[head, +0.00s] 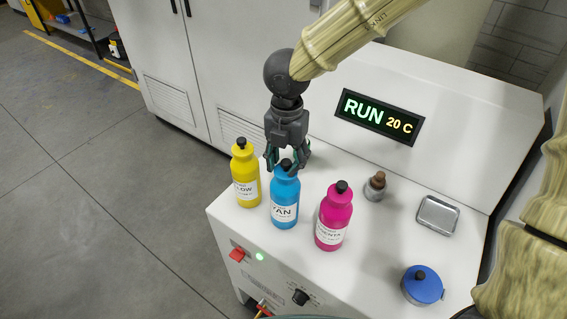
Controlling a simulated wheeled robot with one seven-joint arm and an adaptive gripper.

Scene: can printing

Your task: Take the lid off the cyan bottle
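The cyan bottle (285,197) stands upright on the white machine top, with a white label that reads "YAN" in part. Its dark lid (286,165) is at the top of the bottle. My gripper (287,162) points down over the bottle from behind, with its fingers spread to the left and right of the lid. The fingers look apart from each other. I cannot tell whether either finger touches the lid, and the gripper body partly hides the area behind it.
A yellow bottle (244,177) stands close on the left and a magenta bottle (333,218) on the right. A blue lidded pot (422,286) stands front right. The display (379,117) reads RUN 20 C.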

